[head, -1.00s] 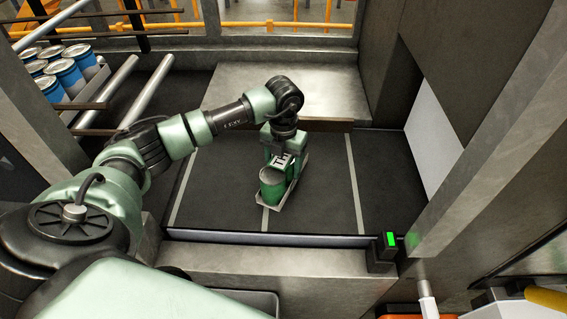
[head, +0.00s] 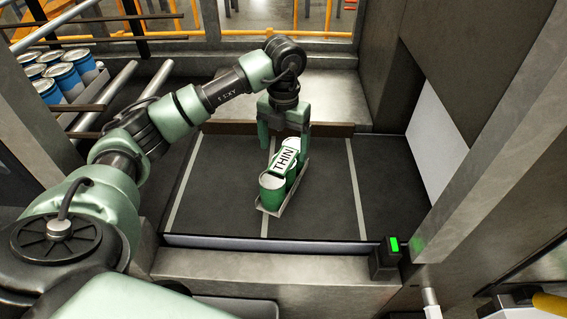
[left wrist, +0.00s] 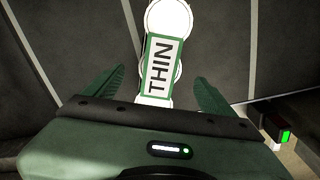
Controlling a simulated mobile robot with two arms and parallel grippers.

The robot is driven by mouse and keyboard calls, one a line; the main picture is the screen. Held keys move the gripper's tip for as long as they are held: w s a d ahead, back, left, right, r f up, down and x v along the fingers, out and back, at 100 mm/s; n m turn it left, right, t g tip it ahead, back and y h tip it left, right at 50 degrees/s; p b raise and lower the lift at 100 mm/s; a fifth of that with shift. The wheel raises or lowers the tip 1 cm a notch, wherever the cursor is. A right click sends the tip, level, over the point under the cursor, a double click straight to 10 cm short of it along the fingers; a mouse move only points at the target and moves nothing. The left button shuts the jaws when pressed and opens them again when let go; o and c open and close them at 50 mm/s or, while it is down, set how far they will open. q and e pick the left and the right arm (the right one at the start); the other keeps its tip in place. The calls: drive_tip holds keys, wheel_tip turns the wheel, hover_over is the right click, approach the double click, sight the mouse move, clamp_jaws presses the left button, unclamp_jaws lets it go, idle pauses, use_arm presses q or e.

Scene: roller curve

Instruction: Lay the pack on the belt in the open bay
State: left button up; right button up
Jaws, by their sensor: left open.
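The pack (head: 284,160) is a tray of green cans with a white label reading THIN. It lies on the dark belt (head: 225,185), at a slight angle, around the middle pale line. My left gripper (head: 283,138) is just above and behind the pack in the head view. In the left wrist view the pack (left wrist: 162,68) runs between the fingers of my left gripper (left wrist: 160,85), which are open with a gap on each side. The pack's near end is hidden by the gripper body. My right gripper is not in view.
A small box with a green light (head: 386,256) stands at the belt's front right corner. Blue cans (head: 65,75) stand on a rack at the left. A grey wall with a white panel (head: 436,138) bounds the right. The belt is clear either side of the pack.

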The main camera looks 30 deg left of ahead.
use_arm(q)
drive_tip(key=shift+r, duration=1.45)
